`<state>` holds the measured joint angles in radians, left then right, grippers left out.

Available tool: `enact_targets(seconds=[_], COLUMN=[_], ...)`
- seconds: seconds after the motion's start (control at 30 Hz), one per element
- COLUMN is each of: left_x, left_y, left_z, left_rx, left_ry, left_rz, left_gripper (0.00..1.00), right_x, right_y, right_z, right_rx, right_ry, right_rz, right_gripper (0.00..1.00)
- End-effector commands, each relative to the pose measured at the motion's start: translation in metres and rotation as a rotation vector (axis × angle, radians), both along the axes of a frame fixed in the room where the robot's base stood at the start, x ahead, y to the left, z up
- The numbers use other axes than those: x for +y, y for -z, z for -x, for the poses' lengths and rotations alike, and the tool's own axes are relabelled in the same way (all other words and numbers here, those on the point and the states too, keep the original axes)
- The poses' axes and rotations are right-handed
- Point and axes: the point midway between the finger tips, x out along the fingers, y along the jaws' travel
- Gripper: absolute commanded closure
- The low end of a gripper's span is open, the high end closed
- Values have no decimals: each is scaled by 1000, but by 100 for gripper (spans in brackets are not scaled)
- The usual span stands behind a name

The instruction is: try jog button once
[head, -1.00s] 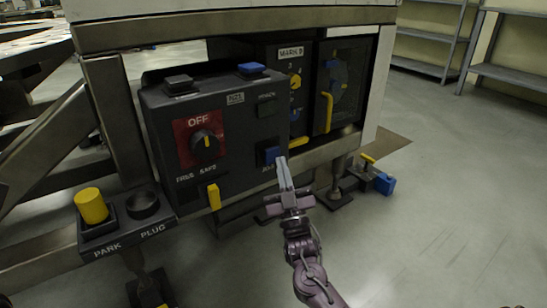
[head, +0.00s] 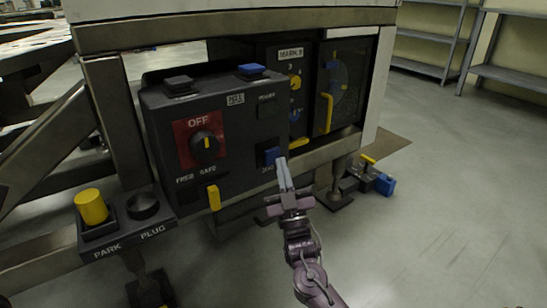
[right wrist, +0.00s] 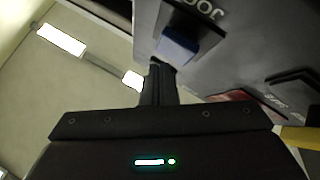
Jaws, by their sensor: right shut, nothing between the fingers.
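The jog button (head: 272,156) is a blue square key low on the right of the dark control box (head: 235,165), with a partly readable label below it. In the right wrist view the blue button (right wrist: 178,48) is just beyond the fingertips, under lettering that reads upside down. My right gripper (head: 283,162) is shut and empty, its tips close to the button's right lower edge. I cannot tell whether they touch it. In the right wrist view the shut fingers (right wrist: 160,72) point up toward the button. My left gripper is not in view.
The box also carries a red OFF dial (head: 204,146), a yellow lever (head: 214,197), and a black and a blue top button (head: 251,69). A yellow plug (head: 92,206) stands on the PARK PLUG tray. A steel rail runs just right of the gripper; open floor lies right.

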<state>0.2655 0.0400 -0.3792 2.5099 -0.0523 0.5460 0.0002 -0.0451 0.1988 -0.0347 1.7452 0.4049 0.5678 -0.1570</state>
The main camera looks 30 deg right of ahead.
Motion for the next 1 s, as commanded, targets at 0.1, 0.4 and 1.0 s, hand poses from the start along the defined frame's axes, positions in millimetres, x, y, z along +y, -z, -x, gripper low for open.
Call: enact_targets(seconds=[0.1, 0.4, 1.0], left_x=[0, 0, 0], left_y=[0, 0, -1], left_z=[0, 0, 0], left_rx=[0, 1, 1], left_ry=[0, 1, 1], left_rz=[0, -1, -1], left_gripper=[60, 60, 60], right_x=[0, 0, 1], right_y=[0, 0, -1], right_z=[0, 0, -7], right_rx=[0, 0, -1], right_ry=[0, 0, 0], right_rz=[0, 0, 0], right_gripper=[100, 100, 100])
